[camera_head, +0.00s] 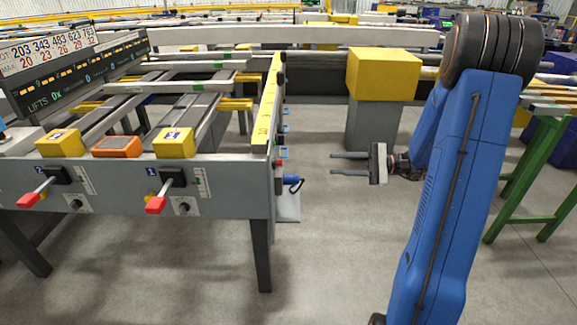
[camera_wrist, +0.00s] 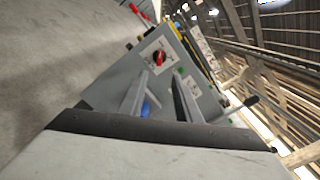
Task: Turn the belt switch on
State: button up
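In the wrist view, a red rotary knob (camera_wrist: 159,57) sits on a pale label plate on the grey end panel (camera_wrist: 103,92). I take it for the belt switch; its setting is too small to read. In the head view this end face is seen edge-on, and only a small red part (camera_head: 279,164) shows there. My gripper (camera_head: 333,164) points left at the table's right end, with a clear gap between. Its two fingers are apart with nothing between them. In the wrist view the fingertips (camera_wrist: 161,76) lie just below the knob, apart from it.
A blue part (camera_head: 292,180) juts from the table end, below the red part. Two red-handled levers (camera_head: 155,204) (camera_head: 27,199) stick out of the table's front. A yellow box on a grey post (camera_head: 372,122) stands behind my gripper. Open floor lies below it.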

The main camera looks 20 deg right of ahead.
aim_at(277, 163)
jog(key=x, duration=1.7)
jog(key=shift+s, duration=0.1)
grip_shut()
